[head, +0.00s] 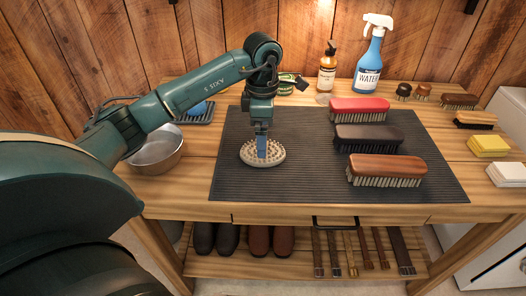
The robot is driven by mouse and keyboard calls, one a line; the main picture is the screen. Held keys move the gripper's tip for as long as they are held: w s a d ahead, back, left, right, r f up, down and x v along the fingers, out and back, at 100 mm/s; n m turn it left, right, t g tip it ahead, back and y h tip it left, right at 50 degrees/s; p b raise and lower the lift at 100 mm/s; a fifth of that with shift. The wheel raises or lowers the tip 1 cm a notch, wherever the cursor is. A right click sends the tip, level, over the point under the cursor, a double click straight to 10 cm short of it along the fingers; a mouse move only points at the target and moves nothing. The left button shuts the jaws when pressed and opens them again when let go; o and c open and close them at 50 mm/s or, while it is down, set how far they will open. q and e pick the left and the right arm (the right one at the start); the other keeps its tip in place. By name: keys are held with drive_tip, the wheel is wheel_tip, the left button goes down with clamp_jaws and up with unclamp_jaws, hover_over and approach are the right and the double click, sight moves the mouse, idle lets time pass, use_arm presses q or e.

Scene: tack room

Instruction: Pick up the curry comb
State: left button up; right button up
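The curry comb (276,156) is a beige oval with short nubs on top. It lies on the left part of the dark ribbed mat (310,180) on the wooden table. My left gripper (262,150) points down right over the comb, its blue fingertips at the comb's middle. The fingertips overlap the comb in this view; I cannot tell whether they touch or grip it, nor how far apart they are. The part of the comb behind the fingers is hidden. My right gripper is not in view.
Red (359,104), dark (368,134) and brown (386,165) brushes lie on the mat to the right. A metal bowl (155,158) stands at left. A blue spray bottle (370,60) and an amber bottle (327,72) stand at the back. The mat's front middle is clear.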

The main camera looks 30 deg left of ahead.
use_arm(q)
drive_tip(key=f, duration=0.5)
drive_tip(key=shift+w+a+f+p, duration=0.1)
drive_tip(key=shift+w+p, duration=0.1)
drive_tip(key=shift+p, duration=0.15)
drive_tip(key=c, duration=1.1)
